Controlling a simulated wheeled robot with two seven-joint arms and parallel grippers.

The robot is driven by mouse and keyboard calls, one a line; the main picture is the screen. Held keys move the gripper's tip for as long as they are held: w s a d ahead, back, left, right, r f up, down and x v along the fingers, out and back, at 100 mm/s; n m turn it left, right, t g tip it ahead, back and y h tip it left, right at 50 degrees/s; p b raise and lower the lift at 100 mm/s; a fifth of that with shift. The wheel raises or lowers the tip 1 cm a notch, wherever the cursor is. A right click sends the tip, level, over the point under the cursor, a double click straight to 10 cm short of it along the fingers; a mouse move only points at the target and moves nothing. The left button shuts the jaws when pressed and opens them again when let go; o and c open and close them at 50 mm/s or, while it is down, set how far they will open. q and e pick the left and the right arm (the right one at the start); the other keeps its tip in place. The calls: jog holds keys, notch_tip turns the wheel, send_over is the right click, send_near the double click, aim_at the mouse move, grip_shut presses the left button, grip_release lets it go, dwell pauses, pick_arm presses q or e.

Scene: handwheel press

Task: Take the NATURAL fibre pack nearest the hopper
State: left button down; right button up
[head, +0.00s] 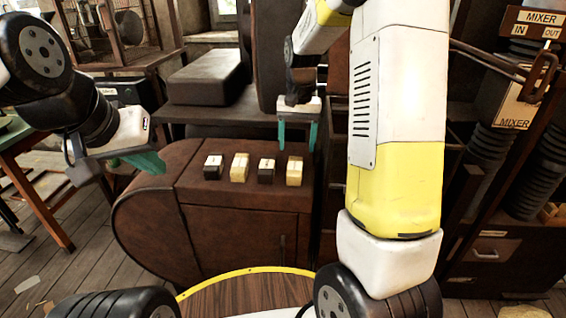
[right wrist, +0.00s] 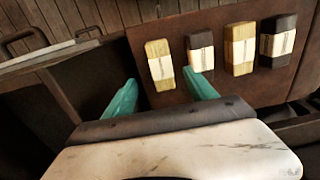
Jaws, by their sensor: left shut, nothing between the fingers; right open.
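Several wrapped fibre packs stand in a row on the brown cabinet top, alternating dark and straw-coloured, each with a pale label. The right-end straw-coloured pack (head: 294,171) is the left-end one in the right wrist view (right wrist: 159,66). The other straw-coloured pack (head: 239,168) stands between two dark packs, (head: 213,167) and (head: 266,170). My right gripper (head: 297,136) is open and empty, its teal fingers pointing down just above and behind the right-end pack. In the wrist view that pack lines up with the finger gap. My left gripper (head: 152,162) is shut and empty, left of the row. I cannot tell which thing is the hopper.
The brown cabinet (head: 245,222) has free top space around the row. A dark box-shaped block (head: 207,78) sits behind it. Mixer signs (head: 516,107) and ribbed hoses are at the right. My right arm hides the area right of the packs.

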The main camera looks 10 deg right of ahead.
aim_at(295, 166)
jog(key=shift+w+f, duration=0.35)
jog(key=shift+f, duration=0.5)
notch_tip(295, 166, down, 8)
jog(key=shift+w+a+r, duration=0.1)
jog(key=shift+r, duration=0.15)
grip_shut()
jog(key=shift+r, duration=0.15)
